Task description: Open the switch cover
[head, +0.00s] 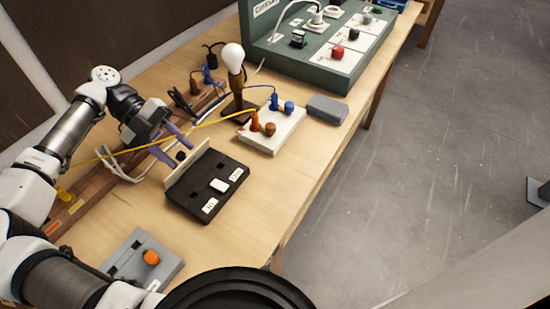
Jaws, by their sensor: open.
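The switch box is a dark, flat block (203,207) with white labels and a white switch rocker (219,186) on its top. A cream cover panel (187,173) stands roughly upright along the box's left long edge, leaving the top uncovered. A small black knob (181,156) shows on the panel's far side. My gripper (174,147) is just beyond the panel, by the knob, with its two purple fingers apart. Whether a finger touches the knob or panel, I cannot tell.
A white terminal block (273,136) with red and blue plugs and a bulb on a stand (234,61) are behind the box. A yellow cable (210,124) crosses near my gripper. A grey block with an orange knob (151,258) is in front. Bare table lies right of the box.

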